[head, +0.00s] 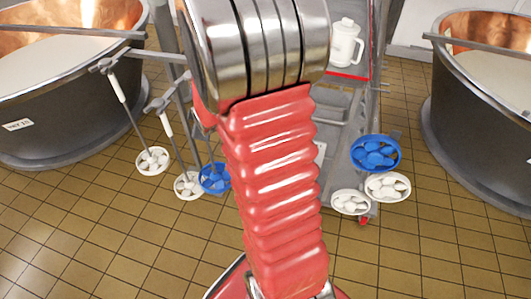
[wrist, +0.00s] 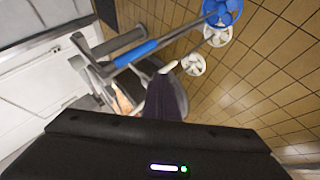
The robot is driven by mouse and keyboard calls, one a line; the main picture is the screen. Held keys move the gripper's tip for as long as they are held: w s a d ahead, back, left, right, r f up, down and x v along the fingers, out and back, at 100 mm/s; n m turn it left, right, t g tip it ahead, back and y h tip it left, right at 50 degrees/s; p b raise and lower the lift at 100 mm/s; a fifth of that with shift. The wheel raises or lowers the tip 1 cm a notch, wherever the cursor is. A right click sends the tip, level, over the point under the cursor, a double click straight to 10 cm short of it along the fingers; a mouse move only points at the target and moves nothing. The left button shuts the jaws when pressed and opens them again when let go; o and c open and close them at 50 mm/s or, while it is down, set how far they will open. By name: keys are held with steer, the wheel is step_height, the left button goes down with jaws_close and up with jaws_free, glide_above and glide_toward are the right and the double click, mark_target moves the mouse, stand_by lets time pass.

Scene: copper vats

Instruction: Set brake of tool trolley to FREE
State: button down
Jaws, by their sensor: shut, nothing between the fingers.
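The tool trolley (head: 345,92) is a grey metal frame with shelves, standing behind my arm in the head view. Much of it is hidden by my red arm sleeve. A small red part (head: 364,221) shows at its foot on the right; I cannot tell whether it is the brake, and no FREE mark is readable. My gripper (wrist: 165,82) shows in the wrist view as dark fingers, shut and empty. It is hidden in the head view. A blue-handled tool (wrist: 150,50) passes beyond the fingers in the wrist view; I see no clear contact.
Blue (head: 375,154) and white (head: 387,187) round-headed tools stick out from the trolley's right side. Others, such as a white one (head: 152,160), hang at left. A white jug (head: 345,43) stands on a shelf. Copper vats stand left (head: 60,115) and right (head: 470,130). Tiled floor is clear in front.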

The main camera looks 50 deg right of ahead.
steer(key=s+d+f+n+t+h, duration=0.1)
steer(key=d+f+n, duration=0.1)
steer(key=d+f, duration=0.6)
steer(key=s+d+f+n+t+h, duration=0.1)
steer(key=s+d+f+n, duration=0.1)
steer(key=d+f, duration=0.6)
steer(key=s+f+n+t+h, duration=0.1)
steer(key=s+f+n+h, duration=0.2)
steer(key=s+f, duration=1.2)
step_height(320, 180, down, 4)
steer(key=shift+d+r+h, duration=0.15)
steer(key=shift+r+h, duration=0.05)
steer(key=shift+h, duration=0.2)
steer(key=shift+w, duration=0.1)
steer(key=w+d, duration=0.4)
steer(key=d, duration=0.4)
steer(key=shift+w+d+f, duration=0.15)
steer(key=shift+w+f, duration=0.1)
steer(key=shift+w, duration=0.05)
